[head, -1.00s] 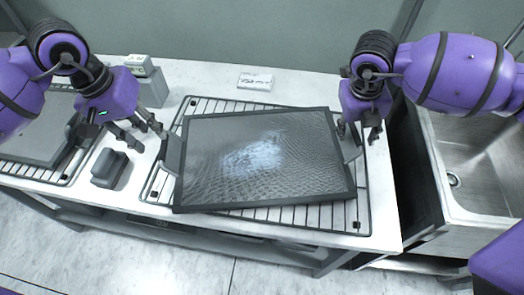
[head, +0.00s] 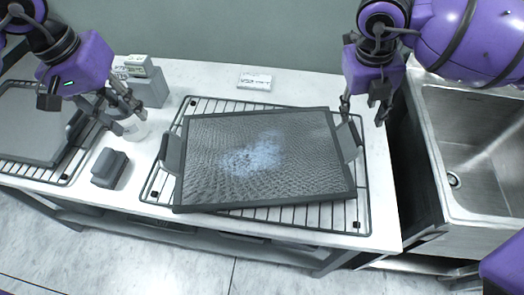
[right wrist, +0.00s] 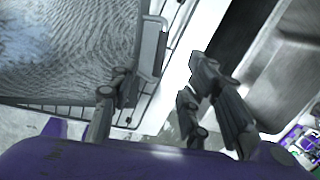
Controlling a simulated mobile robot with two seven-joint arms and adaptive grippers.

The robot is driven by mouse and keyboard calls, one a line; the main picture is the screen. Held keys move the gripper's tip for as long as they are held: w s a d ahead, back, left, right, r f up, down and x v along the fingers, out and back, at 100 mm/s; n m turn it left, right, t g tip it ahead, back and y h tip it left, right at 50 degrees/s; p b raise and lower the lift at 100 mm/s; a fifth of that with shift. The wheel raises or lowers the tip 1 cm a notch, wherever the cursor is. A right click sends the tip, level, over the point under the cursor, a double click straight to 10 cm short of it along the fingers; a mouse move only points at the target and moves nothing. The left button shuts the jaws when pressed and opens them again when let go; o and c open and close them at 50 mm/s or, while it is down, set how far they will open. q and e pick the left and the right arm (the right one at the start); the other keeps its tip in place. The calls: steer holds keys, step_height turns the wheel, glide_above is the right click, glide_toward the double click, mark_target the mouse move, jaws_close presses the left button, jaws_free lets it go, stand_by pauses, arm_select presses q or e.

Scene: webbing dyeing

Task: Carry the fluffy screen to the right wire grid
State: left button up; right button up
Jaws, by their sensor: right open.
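The fluffy screen (head: 300,150) is a dark-framed, grey-meshed panel with a pale blue fuzzy patch. It lies slightly turned on the right wire grid (head: 362,222), and the grid's bars show around it. It has a left handle (head: 172,153) and a right handle (head: 348,142). My right gripper (head: 362,115) is open and empty, above and beyond the right handle. In the right wrist view its fingers (right wrist: 160,78) are spread, with the screen (right wrist: 60,55) to their left. My left gripper (head: 118,108) looks open and empty, left of the left handle and apart from it.
A plain grey screen (head: 38,125) lies on the left wire grid (head: 62,180). A grey block (head: 109,168), a clear container (head: 135,128) and a grey box (head: 150,88) stand between the grids. A white label (head: 255,81) lies behind. A steel sink (head: 480,140) is at the right.

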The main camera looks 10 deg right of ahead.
steer(key=shift+v, duration=1.6)
